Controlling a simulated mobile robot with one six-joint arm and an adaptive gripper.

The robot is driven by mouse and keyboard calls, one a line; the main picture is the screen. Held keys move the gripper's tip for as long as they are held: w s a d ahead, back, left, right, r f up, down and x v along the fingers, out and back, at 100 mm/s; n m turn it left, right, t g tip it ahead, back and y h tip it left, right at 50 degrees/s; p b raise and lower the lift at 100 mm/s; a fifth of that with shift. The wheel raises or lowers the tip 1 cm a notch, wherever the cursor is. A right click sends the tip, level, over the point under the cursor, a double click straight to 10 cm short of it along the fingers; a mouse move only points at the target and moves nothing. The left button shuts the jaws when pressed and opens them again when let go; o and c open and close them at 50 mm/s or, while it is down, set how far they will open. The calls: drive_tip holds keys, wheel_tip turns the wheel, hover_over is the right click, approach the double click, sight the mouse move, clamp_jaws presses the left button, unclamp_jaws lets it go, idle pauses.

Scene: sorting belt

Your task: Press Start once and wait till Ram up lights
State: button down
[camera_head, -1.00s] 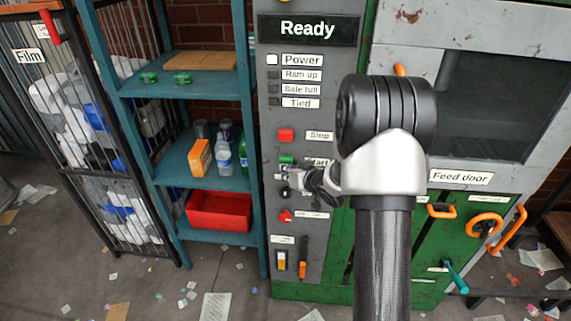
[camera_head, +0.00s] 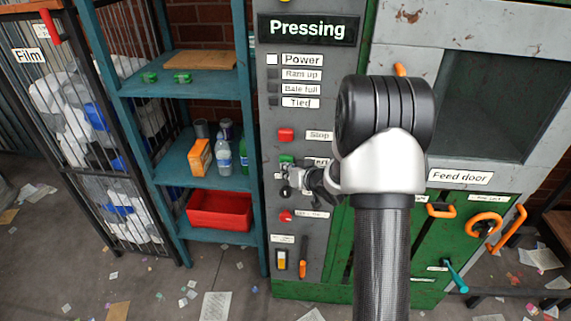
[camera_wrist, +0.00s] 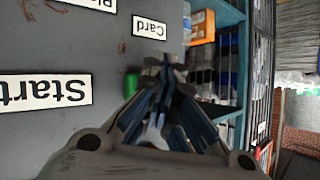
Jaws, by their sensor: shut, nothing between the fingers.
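The control panel (camera_head: 313,137) has a display (camera_head: 308,29) reading "Pressing". The lamp beside Power (camera_head: 272,60) is lit white. The lamp beside Ram up (camera_head: 273,74) is dark. The green Start button (camera_head: 286,160) is partly hidden by my gripper (camera_head: 283,176) in the head view. In the wrist view my gripper (camera_wrist: 163,67) is shut and empty, and the green button (camera_wrist: 131,84) shows right beside its fingers, next to the Start label (camera_wrist: 45,92). I cannot tell whether the fingers touch the button.
A red Stop button (camera_head: 286,134) sits above Start, and another red control (camera_head: 285,215) below. A teal shelf (camera_head: 180,87) with bottles and a red bin (camera_head: 219,210) stands left of the panel. The feed door (camera_head: 490,110) is at the right.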

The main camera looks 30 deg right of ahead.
drive_tip(key=shift+s+a, duration=0.5)
drive_tip(key=shift+s, duration=0.25)
drive_tip(key=s+a, duration=0.1)
drive_tip(key=s, duration=0.1)
drive_tip(key=s+a+b, duration=0.1)
drive_tip(key=s, duration=0.1)
drive_tip(key=shift+a, duration=0.4)
